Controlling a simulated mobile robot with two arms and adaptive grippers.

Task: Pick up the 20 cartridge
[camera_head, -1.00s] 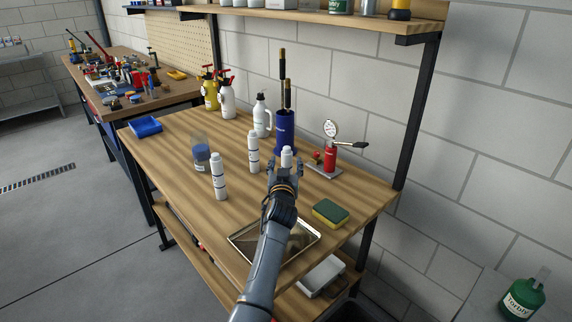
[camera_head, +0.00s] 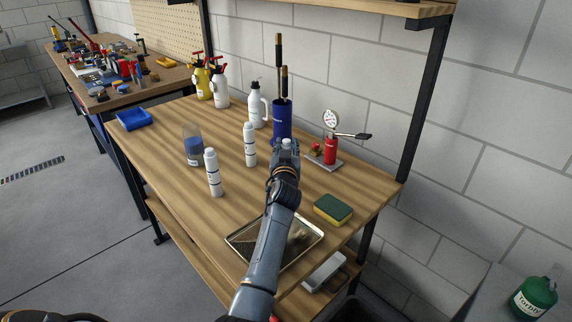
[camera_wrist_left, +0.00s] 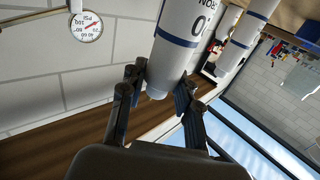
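A white cartridge with a blue band (camera_wrist_left: 182,35) is close up in the left wrist view. Its label partly shows a "0" and "RON"; the full number is cut off. Its narrow end lies between the spread fingers of my left gripper (camera_wrist_left: 160,88), with no clear grip on it. In the head view my left gripper (camera_head: 285,152) covers most of this cartridge; only its white top (camera_head: 287,142) shows. Two more white cartridges stand upright on the bench to the left, one nearer (camera_head: 213,175) and one farther (camera_head: 250,146). Their numbers are unreadable. My right gripper is out of view.
A blue holder (camera_head: 281,120) with two rods stands behind the gripper. A red gauge device (camera_head: 330,150) is to its right. A sponge (camera_head: 333,209) and metal tray (camera_head: 312,240) lie in front. A clear jar (camera_head: 192,145) and white bottle (camera_head: 257,108) stand left.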

